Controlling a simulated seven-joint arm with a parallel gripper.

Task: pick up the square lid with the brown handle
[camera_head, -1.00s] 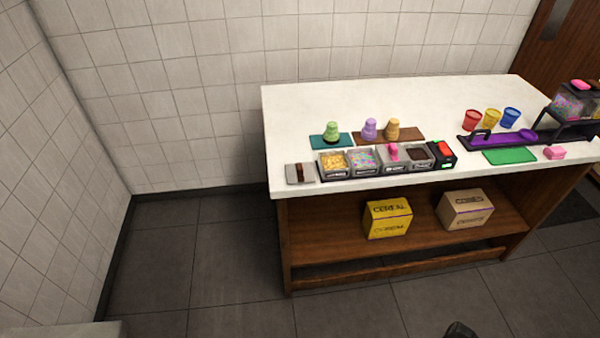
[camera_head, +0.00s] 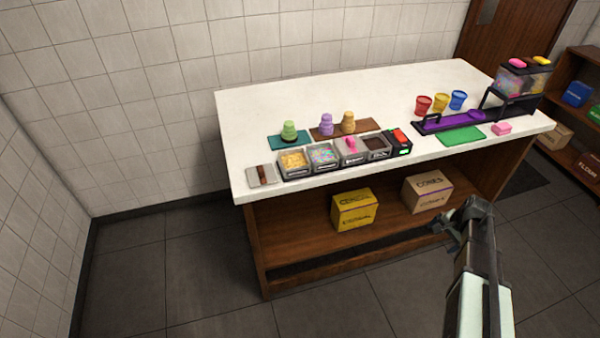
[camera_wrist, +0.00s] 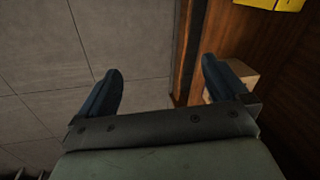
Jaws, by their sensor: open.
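The square lid (camera_head: 255,179) is a flat light-grey piece with a brown handle (camera_head: 263,174) on top. It lies on the white counter near its front left corner, left of the topping containers, in the head view. My gripper (camera_head: 462,215) is in front of the counter, well to the right of the lid and apart from it. In the wrist view my gripper (camera_wrist: 160,85) shows two dark fingers spread apart with nothing between them. The lid is not in the wrist view.
Several topping containers (camera_head: 296,174) stand right of the lid. Ice cream figures (camera_head: 289,135) stand behind on mats. Cups (camera_head: 423,106) and a purple tray (camera_head: 448,124) are further right. Boxes (camera_head: 354,220) sit on the shelf below. The floor (camera_head: 205,265) in front is clear.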

